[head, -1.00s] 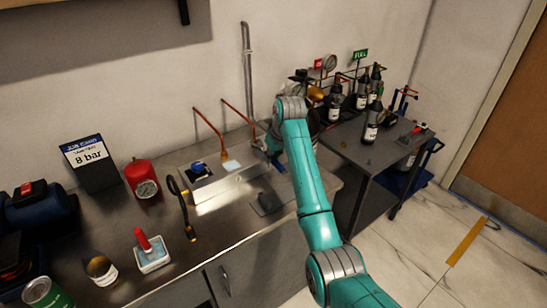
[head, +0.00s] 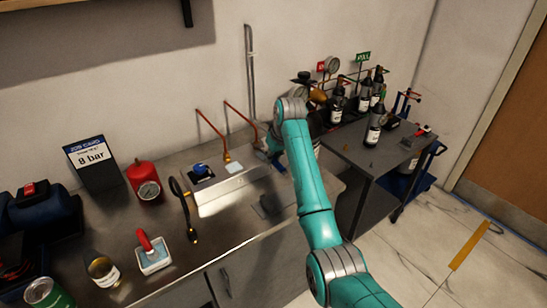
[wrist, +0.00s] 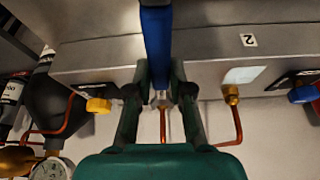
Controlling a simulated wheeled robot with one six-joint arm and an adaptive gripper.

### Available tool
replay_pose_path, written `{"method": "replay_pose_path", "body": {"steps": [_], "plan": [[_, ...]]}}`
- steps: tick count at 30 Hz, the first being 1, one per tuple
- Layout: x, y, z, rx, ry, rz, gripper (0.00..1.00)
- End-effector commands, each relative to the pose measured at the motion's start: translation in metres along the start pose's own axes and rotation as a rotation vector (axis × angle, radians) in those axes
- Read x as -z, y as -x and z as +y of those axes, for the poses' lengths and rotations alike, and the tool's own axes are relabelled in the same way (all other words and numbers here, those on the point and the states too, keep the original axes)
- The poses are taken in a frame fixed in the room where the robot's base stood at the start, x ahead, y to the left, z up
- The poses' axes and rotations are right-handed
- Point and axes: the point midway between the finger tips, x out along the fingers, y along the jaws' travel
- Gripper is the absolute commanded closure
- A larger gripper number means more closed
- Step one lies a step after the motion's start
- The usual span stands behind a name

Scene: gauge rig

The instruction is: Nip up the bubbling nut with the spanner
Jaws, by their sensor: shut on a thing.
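My gripper (wrist: 160,88) is shut on the blue handle of the spanner (wrist: 157,45) in the wrist view. The spanner's far end reaches a copper pipe (wrist: 163,128) between the fingers; whether its jaws sit on a nut there is hidden. A brass nut (wrist: 232,94) on the other copper pipe shows to the right, beside a pale white patch (wrist: 241,75) and the number 2 label. It also shows in the head view (head: 227,157). I cannot tell whether bubbles show at either joint. In the head view my arm mostly hides the gripper.
A yellow handle (wrist: 98,105) and a blue handle (wrist: 304,94) flank the joints. A red gauge can (head: 144,181), a black hose (head: 184,206) and a tray with a red-handled brush (head: 153,254) stand left on the bench.

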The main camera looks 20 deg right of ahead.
Motion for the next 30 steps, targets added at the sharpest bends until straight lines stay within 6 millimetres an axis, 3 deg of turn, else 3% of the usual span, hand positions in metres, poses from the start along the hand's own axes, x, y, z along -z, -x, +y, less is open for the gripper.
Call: {"method": "replay_pose_path", "body": {"steps": [30], "plan": [[0.004, -0.001, -0.026, -0.080, -0.192, 0.001, 1.00]]}}
